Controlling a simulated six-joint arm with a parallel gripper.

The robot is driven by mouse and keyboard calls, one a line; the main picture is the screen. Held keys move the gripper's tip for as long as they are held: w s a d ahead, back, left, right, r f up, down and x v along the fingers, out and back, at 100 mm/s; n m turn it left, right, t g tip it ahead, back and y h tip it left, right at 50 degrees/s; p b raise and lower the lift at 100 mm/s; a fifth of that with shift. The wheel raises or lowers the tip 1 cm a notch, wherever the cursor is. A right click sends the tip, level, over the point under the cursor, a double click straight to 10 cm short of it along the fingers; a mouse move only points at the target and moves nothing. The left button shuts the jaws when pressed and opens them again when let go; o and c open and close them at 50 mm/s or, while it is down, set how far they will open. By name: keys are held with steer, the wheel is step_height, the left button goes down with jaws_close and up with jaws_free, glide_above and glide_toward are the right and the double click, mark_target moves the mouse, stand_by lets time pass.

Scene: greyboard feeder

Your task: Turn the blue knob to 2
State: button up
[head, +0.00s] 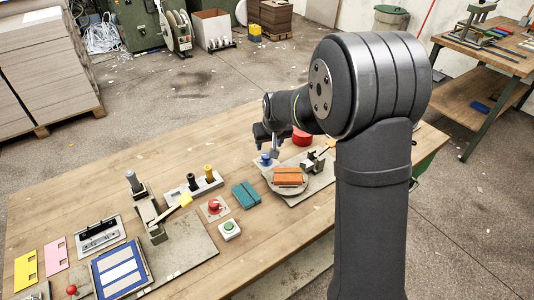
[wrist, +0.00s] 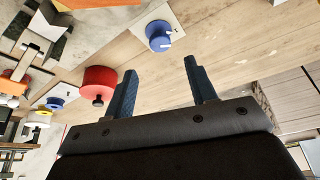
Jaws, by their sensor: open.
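A blue knob (head: 265,160) sits on a light plate on the workbench, just left of the round turntable. In the wrist view a blue round knob (wrist: 157,38) with a white pointer mark stands on a white plate, beyond the fingertips. My gripper (head: 267,145) is above and close to the knob in the head view. In the wrist view my gripper (wrist: 162,68) has its two dark blue fingers spread, with nothing between them, apart from the knob.
A red round piece (head: 301,137) stands behind the turntable; it also shows beside my left finger (wrist: 98,82). An orange block (head: 288,177) lies on the turntable. A teal block (head: 246,195), red button (head: 214,205) and green button (head: 229,227) stand left and in front.

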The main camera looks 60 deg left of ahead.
mark_target(266, 155)
steer(key=x, duration=0.8)
steer(key=shift+f, duration=0.1)
steer(key=shift+c, duration=0.3)
steer(key=c, duration=0.9)
